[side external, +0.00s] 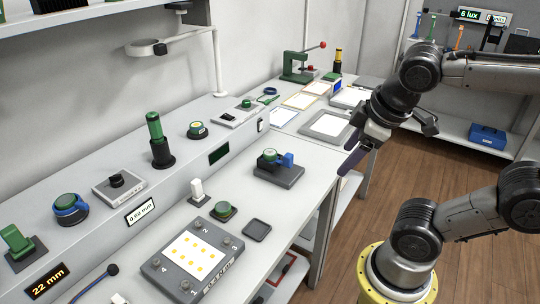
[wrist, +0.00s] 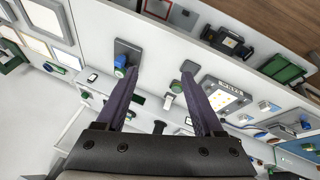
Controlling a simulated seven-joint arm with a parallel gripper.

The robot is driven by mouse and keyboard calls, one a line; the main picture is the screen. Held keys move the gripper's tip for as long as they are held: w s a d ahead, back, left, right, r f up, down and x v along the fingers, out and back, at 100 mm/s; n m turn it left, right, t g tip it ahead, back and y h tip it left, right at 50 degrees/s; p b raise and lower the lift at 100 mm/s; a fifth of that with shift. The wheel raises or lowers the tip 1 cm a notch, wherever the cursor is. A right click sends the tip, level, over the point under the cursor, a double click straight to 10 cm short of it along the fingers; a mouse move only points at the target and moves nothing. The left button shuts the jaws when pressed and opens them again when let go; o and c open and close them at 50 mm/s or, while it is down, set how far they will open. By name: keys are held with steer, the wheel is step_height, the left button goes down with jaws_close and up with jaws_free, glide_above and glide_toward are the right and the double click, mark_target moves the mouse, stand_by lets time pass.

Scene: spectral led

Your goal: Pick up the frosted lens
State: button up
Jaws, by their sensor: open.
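I cannot tell for sure which piece is the frosted lens. A small round green-topped piece on a dark base (side external: 223,210) stands on the bench near a small dark square tray (side external: 257,229). Another round green piece (side external: 269,155) sits on a dark block with a blue clamp (side external: 280,174). My gripper (side external: 350,150) is open and empty, raised at the bench's right edge, apart from both pieces. In the wrist view its fingers (wrist: 158,78) point over the bench, with the clamp block (wrist: 127,55) by the left fingertip and the small tray (wrist: 188,66) by the right.
A grey plate with yellow squares (side external: 193,258) lies at the front, with a white upright block (side external: 197,190) behind it. A raised ledge holds a green cylinder (side external: 155,128) and several devices. Flat panels (side external: 327,125) lie farther back. The bench right of the clamp block is clear.

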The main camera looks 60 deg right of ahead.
steer(key=w+d+n+g+h, duration=0.25)
steer(key=w+n+h, duration=0.2)
steer(key=w, duration=0.35)
steer(key=w+d+n+g+h, duration=0.2)
steer(key=w+d+n+h, duration=0.15)
steer(key=w+n, duration=0.35)
steer(key=w+a+f+n+t+h, duration=0.1)
steer(key=w+a+f+n+h, duration=0.15)
steer(key=w+f, duration=0.5)
steer(key=n, duration=0.3)
glide_toward(269, 153)
steer(key=shift+t+h, duration=0.25)
steer(key=shift+t, duration=0.1)
steer(key=x, duration=0.9)
steer(key=shift+s+d+f, duration=0.1)
steer(key=shift+s+f, duration=0.1)
steer(key=shift+f, duration=0.15)
steer(key=c, duration=1.1)
